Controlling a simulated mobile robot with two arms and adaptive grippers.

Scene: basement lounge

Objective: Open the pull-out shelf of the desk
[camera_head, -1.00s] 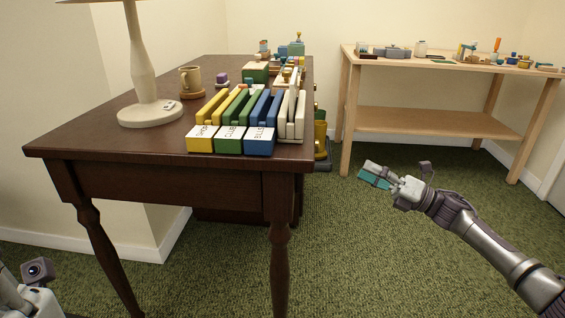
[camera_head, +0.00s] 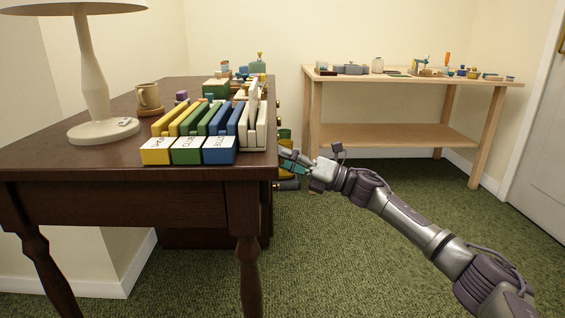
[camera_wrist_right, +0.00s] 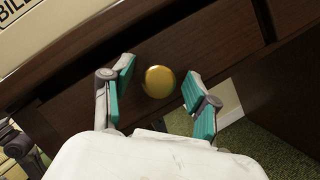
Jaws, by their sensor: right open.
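The dark wooden desk (camera_head: 120,176) stands at the left in the head view. Its side front (camera_wrist_right: 204,42) fills much of the right wrist view and bears a round brass knob (camera_wrist_right: 159,82). My right gripper (camera_head: 283,163) is by the desk's right side in the head view. In the right wrist view the right gripper (camera_wrist_right: 158,95) is open, with the knob showing between its teal-padded fingers. I cannot tell whether the fingers touch it. The front looks closed. My left gripper is out of view.
On the desk stand a lamp (camera_head: 95,85), a mug (camera_head: 149,97) and labelled yellow, green and blue box files (camera_head: 187,151). A light wooden workbench (camera_head: 400,134) with small items stands behind at the right. Green carpet (camera_head: 340,235) lies open between them.

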